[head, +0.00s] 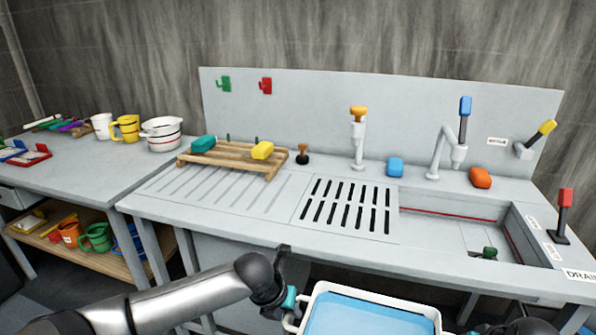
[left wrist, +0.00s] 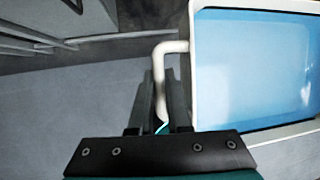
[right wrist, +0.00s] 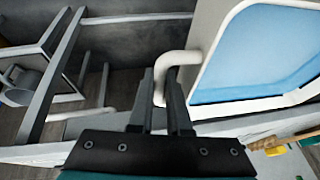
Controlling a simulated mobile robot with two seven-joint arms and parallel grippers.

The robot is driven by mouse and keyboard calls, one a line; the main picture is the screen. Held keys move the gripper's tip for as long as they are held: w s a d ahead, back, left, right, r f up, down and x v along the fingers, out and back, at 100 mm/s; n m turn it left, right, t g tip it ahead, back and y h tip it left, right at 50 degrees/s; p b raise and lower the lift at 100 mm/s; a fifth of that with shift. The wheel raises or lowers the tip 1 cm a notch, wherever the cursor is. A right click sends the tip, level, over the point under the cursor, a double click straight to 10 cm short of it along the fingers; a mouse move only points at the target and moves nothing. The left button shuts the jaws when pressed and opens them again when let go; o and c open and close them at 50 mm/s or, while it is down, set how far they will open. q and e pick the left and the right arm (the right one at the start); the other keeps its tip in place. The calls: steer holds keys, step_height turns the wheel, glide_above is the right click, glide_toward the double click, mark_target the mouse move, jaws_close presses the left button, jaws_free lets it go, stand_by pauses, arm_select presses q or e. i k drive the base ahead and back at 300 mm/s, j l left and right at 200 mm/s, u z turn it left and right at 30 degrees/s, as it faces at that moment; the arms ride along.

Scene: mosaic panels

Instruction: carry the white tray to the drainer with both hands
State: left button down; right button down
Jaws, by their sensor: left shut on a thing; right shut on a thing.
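The white tray (head: 378,293) shows at the bottom of the head view, in front of the counter, with a blue surface inside; its near part is cut off. My left gripper (head: 291,299) is shut on the tray's left handle (left wrist: 159,78), also seen in the left wrist view. My right gripper (right wrist: 161,92) is shut on the other handle (right wrist: 173,58) in the right wrist view.
A wooden rack (head: 232,155) with a teal and a yellow sponge stands behind the drainboard. The sink (head: 440,235) lies right of the grate. A side table (head: 80,165) holds cups.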

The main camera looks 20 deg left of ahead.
mark_target(214, 191)
steer(key=j, duration=0.9)
steer(key=i+j, duration=0.1)
steer(key=j, duration=0.8)
steer(key=j+u, duration=0.1)
steer(key=j, duration=0.85)
steer(key=i, duration=0.05)
